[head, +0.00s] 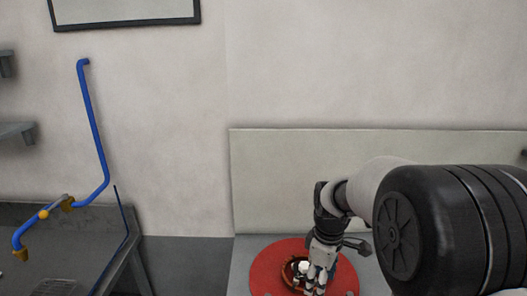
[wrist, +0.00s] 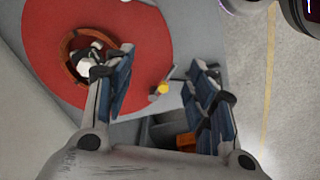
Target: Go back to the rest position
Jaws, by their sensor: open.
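My gripper (head: 317,285) hangs low over the right part of the worktop in the head view, above a round red disc (head: 268,265). In the wrist view my gripper (wrist: 158,80) has its fingers wide apart with nothing held between them. A copper-brown ring, seemingly a coil (wrist: 68,60), lies on the red disc (wrist: 45,30) around a white and black piece (wrist: 88,54). The left finger partly covers this piece and the coil's edge. In the head view the coil (head: 289,272) is partly hidden behind my gripper.
A small yellow-ended part (wrist: 160,89) lies beside the disc. A dark compartment (wrist: 165,130) with an orange-brown item (wrist: 185,139) sits below it. A blue bent pipe (head: 95,130) stands over a grey bench (head: 75,235) at left. A pale panel (head: 300,170) backs the worktop.

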